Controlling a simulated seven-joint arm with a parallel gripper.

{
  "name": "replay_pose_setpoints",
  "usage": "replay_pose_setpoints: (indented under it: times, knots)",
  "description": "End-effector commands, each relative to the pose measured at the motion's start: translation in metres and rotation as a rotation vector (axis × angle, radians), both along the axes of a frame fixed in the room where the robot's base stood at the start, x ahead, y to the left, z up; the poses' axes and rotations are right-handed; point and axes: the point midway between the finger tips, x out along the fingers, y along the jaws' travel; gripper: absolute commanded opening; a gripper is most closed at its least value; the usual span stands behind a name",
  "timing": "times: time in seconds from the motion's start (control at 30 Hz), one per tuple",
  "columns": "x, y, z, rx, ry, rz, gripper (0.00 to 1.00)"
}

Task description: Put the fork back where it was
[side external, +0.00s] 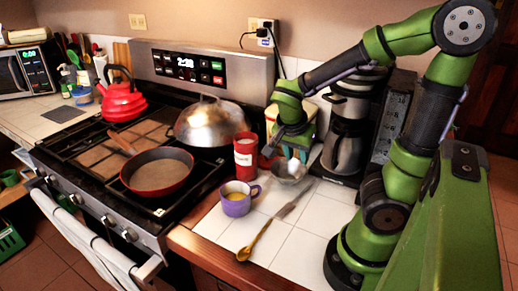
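I cannot pick out a fork for certain. A thin grey utensil (288,208) lies on the white tiled counter, pointing toward the back right; its type is too small to tell. A golden-brown spoon (254,241) lies in front of it, near the counter's front edge. My gripper (291,142) points down at the back of the counter, in front of a green and yellow box and above and behind a metal bowl (289,171). Its fingers are dark and small, so their opening and anything between them cannot be made out.
A purple mug (236,204) with yellow contents and a red can (244,158) stand left of the bowl. A coffee maker (345,140) stands to the right. The stove at left holds a red pan (157,171), a domed lid (209,120) and a red kettle (122,101). The front-right tiles are clear.

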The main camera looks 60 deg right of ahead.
Motion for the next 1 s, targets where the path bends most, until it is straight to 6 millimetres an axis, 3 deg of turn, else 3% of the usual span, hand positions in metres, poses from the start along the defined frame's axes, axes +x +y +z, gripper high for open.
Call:
replay_pose_setpoints:
  times: [0.13, 0.37, 0.47, 0.6, 0.73, 0.9, 1.0]
  knots:
    - [0.0, 0.008, 0.021, -0.001, -0.003, 0.001, 0.33]
    - [0.0, 0.022, 0.034, 0.04, -0.008, 0.063, 0.33]
    - [0.0, 0.044, 0.039, 0.126, -0.035, 0.23, 0.33]
    - [0.003, 0.088, 0.056, 0.227, -0.143, 0.593, 0.33]
    - [0.005, 0.125, 0.076, 0.22, -0.269, 0.919, 0.33]
    - [0.007, 0.153, 0.097, 0.138, -0.383, 1.189, 0.33]
    - [0.007, 0.16, 0.102, 0.107, -0.409, 1.256, 0.33]
